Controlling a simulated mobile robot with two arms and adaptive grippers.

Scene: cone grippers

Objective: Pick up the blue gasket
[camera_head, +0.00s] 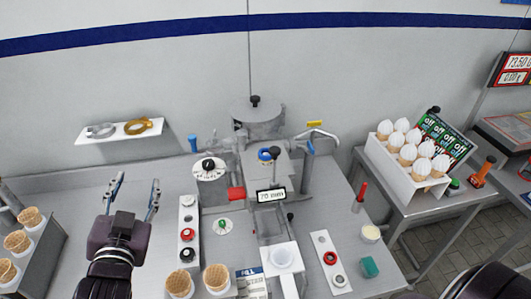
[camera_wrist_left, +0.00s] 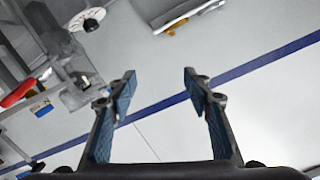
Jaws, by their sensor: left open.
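A small blue ring-shaped part (camera_head: 264,155) sits on top of the grey machine in the middle of the head view. I cannot tell for sure whether it is the blue gasket. My left gripper (camera_head: 137,183) is open and empty, well to the left of the machine and above the bench. In the left wrist view its two fingers (camera_wrist_left: 160,75) stand apart with nothing between them, facing the wall. A dark part of my body shows at the bottom right of the head view. My right gripper does not show.
A wall shelf (camera_head: 120,137) holds a silver and a gold ring. A strip (camera_head: 186,230) and a right-hand strip (camera_head: 329,263) carry red, black and pale rings. Waffle cones (camera_head: 215,277) stand at the front. A cone rack (camera_head: 410,160) stands right. The bench's left side is fairly clear.

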